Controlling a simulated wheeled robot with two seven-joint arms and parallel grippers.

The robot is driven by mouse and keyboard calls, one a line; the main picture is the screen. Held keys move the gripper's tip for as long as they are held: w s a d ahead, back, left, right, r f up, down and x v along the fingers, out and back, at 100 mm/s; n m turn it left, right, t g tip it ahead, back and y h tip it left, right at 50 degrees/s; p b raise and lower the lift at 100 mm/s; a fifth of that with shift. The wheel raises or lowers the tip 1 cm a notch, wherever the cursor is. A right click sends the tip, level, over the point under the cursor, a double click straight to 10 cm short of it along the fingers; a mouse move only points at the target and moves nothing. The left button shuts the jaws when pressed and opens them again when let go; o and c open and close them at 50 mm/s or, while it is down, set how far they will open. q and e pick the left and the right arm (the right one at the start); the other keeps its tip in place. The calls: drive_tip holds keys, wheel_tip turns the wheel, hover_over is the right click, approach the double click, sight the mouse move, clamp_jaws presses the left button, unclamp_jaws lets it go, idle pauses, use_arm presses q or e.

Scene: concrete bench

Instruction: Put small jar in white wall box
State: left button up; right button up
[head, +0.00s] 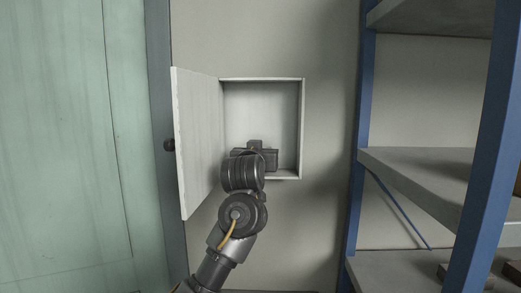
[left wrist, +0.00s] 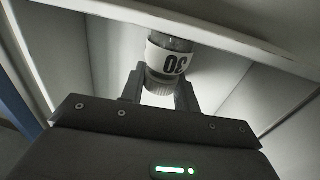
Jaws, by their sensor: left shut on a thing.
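The white wall box (head: 262,105) is set in the wall, with its door (head: 197,140) swung open to the left. My left gripper (head: 258,150) reaches into the lower part of the box opening. In the left wrist view my left gripper (left wrist: 160,90) is shut on the small jar (left wrist: 170,62), around its ribbed grey cap. The jar has a white label with dark characters and shows inside the box. In the head view my gripper and arm hide the jar. Whether the jar touches the box floor cannot be told. My right gripper is not in view.
A blue-framed rack (head: 362,130) with grey shelves (head: 420,170) stands at the right. A green panel (head: 60,150) fills the left side. The box's upper interior is empty. The open door stands close to the left of my arm.

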use_arm(q)
drive_tip(key=shift+f, duration=0.1)
drive_tip(key=o, duration=1)
drive_tip(key=s+b, duration=0.2)
drive_tip(key=s, duration=0.2)
drive_tip(key=s+a+b, duration=0.1)
drive_tip(key=s+b, duration=0.1)
drive_tip(key=s, duration=0.2)
drive_tip(key=s+b, duration=0.2)
drive_tip(key=s, duration=0.2)
drive_tip(key=shift+a, duration=0.25)
drive_tip(key=shift+w, duration=0.1)
